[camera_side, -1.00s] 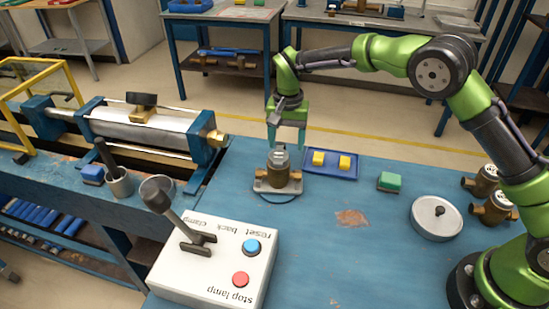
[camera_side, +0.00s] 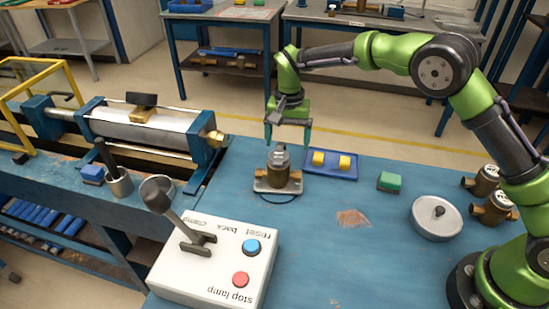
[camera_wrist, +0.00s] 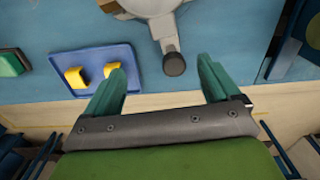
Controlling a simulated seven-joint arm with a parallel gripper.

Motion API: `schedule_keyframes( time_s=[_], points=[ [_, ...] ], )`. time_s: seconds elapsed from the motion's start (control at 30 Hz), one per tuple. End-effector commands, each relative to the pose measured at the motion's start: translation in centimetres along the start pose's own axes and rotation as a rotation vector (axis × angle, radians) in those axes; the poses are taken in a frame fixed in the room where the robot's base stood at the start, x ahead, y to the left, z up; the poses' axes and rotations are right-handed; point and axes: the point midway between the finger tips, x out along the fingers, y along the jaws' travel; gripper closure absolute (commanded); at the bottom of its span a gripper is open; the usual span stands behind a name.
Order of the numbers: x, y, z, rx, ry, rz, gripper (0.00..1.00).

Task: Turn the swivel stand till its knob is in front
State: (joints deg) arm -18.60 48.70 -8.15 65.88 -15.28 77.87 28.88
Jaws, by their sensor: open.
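The swivel stand (camera_side: 262,186) is a low grey base with a brass-brown meter (camera_side: 278,177) upright on it, near the table's back edge. In the wrist view the stand's arm (camera_wrist: 167,38) points down the picture to a dark knob (camera_wrist: 174,64), on the far side from the side camera. In the side view this knob is hidden behind the meter. My gripper (camera_side: 288,143) is open and empty just above and behind the meter. In the wrist view its green fingers (camera_wrist: 161,68) are spread apart, with the knob between their tips in the picture.
A blue tray (camera_side: 334,175) with two yellow blocks lies right of the stand. A green block (camera_side: 389,180), a grey disc (camera_side: 420,222) with a dark knob, and brass meters (camera_side: 485,180) lie farther right. A control box (camera_side: 205,280) with a lever stands in front.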

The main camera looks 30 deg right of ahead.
Motion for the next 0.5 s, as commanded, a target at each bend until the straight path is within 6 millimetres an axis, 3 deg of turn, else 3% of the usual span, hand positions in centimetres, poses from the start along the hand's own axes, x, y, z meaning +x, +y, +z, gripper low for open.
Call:
schedule_keyframes(
  time_s=[0.5],
  points=[
    [-4.3, 0.0, 0.0, -0.002, 0.003, -0.002, 0.11]
  ],
)
